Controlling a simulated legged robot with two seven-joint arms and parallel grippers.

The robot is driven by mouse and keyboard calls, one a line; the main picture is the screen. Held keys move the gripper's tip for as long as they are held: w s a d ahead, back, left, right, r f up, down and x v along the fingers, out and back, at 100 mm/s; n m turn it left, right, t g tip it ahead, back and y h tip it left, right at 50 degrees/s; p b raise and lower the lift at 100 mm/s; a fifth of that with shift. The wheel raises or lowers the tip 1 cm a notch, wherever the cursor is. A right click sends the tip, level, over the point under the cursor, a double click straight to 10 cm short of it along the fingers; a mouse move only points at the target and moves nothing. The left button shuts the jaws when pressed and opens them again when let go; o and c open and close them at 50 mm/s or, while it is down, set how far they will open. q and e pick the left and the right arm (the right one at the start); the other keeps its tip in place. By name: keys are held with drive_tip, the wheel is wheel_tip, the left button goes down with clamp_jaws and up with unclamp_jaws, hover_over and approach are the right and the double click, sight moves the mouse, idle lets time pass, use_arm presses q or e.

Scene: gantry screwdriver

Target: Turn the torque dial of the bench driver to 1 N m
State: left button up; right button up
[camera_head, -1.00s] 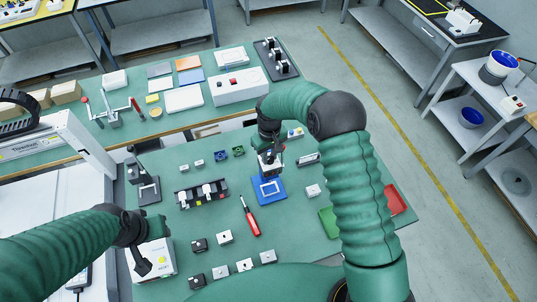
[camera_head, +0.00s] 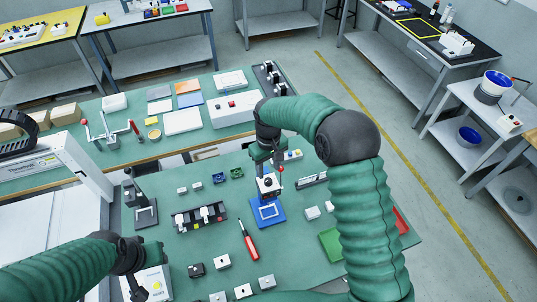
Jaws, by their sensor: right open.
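What looks like the bench driver is a small white head (camera_head: 268,186) with a dark round spot on its front. It stands over a blue base (camera_head: 280,213) with a white square outline. The dial's setting is too small to read. My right gripper (camera_head: 268,166) is open, just above and behind the white head; whether it touches the head cannot be told. A red knob shows beside it. My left gripper (camera_head: 137,289) is at the lower left by a white box (camera_head: 160,279); its jaws are too unclear to judge.
A dark stand (camera_head: 146,217) is to the left, with a black rack (camera_head: 199,217) between. A red screwdriver (camera_head: 249,240) lies in front of the blue base. Several small blocks and a green tray (camera_head: 331,244) lie around. A white box with a red button (camera_head: 233,108) stands behind.

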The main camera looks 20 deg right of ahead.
sight(269, 180)
wheel_tip(269, 180, up, 11)
drive_tip(key=b, duration=0.1)
drive_tip(key=shift+s, duration=0.15)
drive_tip(key=shift+f, duration=0.1)
